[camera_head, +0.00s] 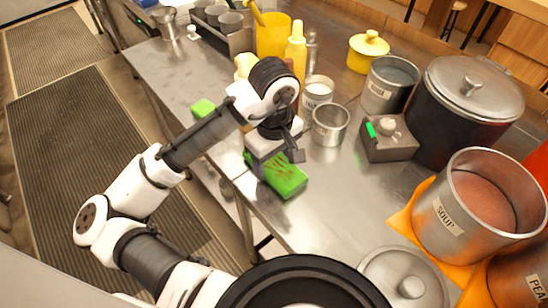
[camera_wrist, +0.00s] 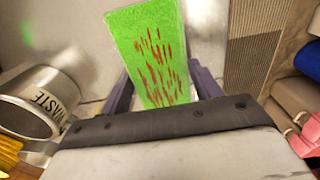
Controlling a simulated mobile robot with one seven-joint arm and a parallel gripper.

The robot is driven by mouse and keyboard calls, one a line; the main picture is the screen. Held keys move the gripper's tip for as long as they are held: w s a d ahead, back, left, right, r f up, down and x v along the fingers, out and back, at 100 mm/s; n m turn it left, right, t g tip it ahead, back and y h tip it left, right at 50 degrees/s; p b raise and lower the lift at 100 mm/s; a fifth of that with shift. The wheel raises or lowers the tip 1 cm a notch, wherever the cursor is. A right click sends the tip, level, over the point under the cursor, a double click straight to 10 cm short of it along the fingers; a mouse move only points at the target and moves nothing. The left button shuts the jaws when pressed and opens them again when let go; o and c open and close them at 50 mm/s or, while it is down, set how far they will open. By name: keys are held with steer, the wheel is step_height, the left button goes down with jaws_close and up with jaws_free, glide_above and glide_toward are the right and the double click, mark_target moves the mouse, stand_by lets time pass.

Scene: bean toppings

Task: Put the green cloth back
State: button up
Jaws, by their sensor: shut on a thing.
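The green cloth (camera_head: 285,178) is a flat, bright green block with red streaks on its top. In the head view it is at the front edge of the steel counter, below my gripper (camera_head: 274,155). In the wrist view the cloth (camera_wrist: 150,50) lies between the two fingers of my gripper (camera_wrist: 163,88), which is shut on it. I cannot tell whether the cloth touches the counter. A second small green piece (camera_head: 203,108) lies further left on the counter, partly near my arm.
A metal cup (camera_head: 330,125), a grey box (camera_head: 389,139) with a green mark, a labelled pot (camera_head: 388,86) and a soup pot (camera_head: 447,219) stand to the right. A can labelled WASTE (camera_wrist: 30,112) shows in the wrist view. The counter (camera_head: 322,200) right of the cloth is clear.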

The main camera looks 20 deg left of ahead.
mark_target(274, 164)
steer(key=o, duration=0.9)
step_height(274, 164, up, 12)
steer(key=shift+r+p, duration=0.15)
steer(key=shift+p, duration=0.3)
